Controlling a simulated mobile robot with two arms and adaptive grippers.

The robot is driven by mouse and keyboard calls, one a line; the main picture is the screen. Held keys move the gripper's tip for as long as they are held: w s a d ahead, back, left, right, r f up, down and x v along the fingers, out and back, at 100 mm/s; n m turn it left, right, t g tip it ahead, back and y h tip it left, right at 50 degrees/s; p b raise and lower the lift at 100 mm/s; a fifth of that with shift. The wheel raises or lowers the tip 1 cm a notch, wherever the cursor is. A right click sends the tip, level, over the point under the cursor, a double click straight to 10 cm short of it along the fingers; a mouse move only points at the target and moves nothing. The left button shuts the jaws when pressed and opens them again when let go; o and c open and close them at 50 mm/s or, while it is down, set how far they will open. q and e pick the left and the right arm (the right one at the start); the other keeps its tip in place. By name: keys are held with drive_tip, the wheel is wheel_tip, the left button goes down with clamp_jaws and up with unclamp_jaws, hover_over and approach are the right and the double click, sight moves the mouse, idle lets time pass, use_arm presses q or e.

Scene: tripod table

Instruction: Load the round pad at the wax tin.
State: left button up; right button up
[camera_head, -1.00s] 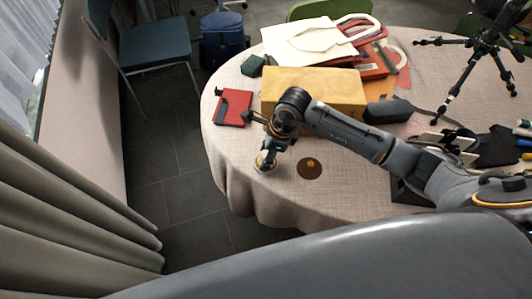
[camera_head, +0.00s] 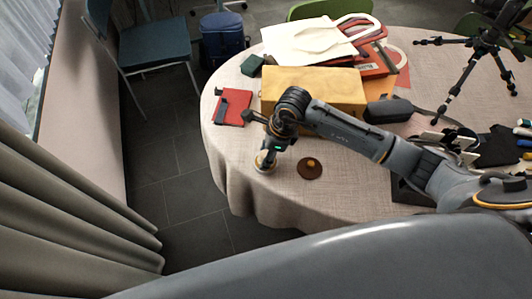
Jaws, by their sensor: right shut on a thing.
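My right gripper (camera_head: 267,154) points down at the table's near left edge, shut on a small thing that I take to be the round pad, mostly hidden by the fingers. Whether the pad touches the wax cannot be told at this size. A dark brown disc (camera_head: 316,174) with a small orange-yellow middle lies flat on the cloth to the right of the tin. My left gripper is not in view.
The round table (camera_head: 236,178) has a beige cloth, and its edge is close to the tin. A yellow box (camera_head: 338,86) stands behind my right arm. A red book (camera_head: 236,106) lies at the left. A black tripod (camera_head: 481,58) stands at the right.

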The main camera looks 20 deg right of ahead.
drive_tip(key=shift+s+f, duration=0.1)
idle(0.3)
drive_tip(key=shift+r+p, duration=2.2)
drive_tip(key=shift+r, duration=1.35)
